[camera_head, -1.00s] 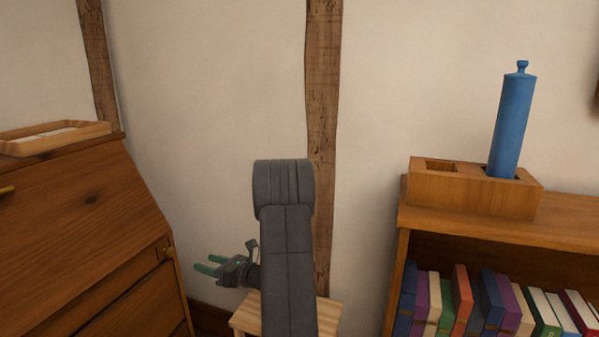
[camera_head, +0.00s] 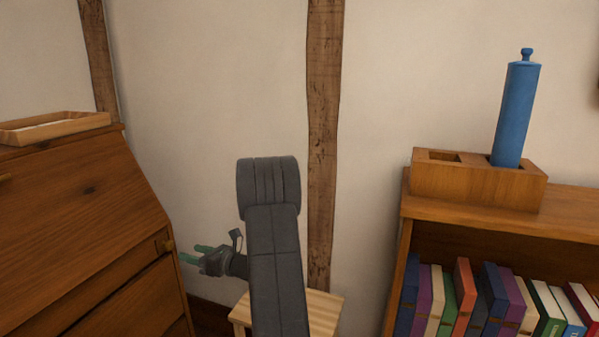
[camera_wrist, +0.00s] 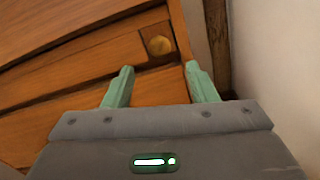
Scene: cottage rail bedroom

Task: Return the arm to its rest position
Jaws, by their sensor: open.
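My gripper (camera_head: 190,255) is at the lower left in the head view, near the right edge of the wooden desk (camera_head: 75,200). Its two green fingers point left toward the desk. In the wrist view my gripper (camera_wrist: 160,85) is open, with nothing between its fingers. My dark grey arm rises in the middle of the head view, in front of the wall.
A bookshelf (camera_head: 500,220) with several books stands at right. On it, a wooden block (camera_head: 465,187) holds a blue cylinder (camera_head: 515,115) upright in its right hole. A wooden tray (camera_head: 85,122) lies on the desk. A small wooden stool (camera_head: 325,308) stands behind my arm.

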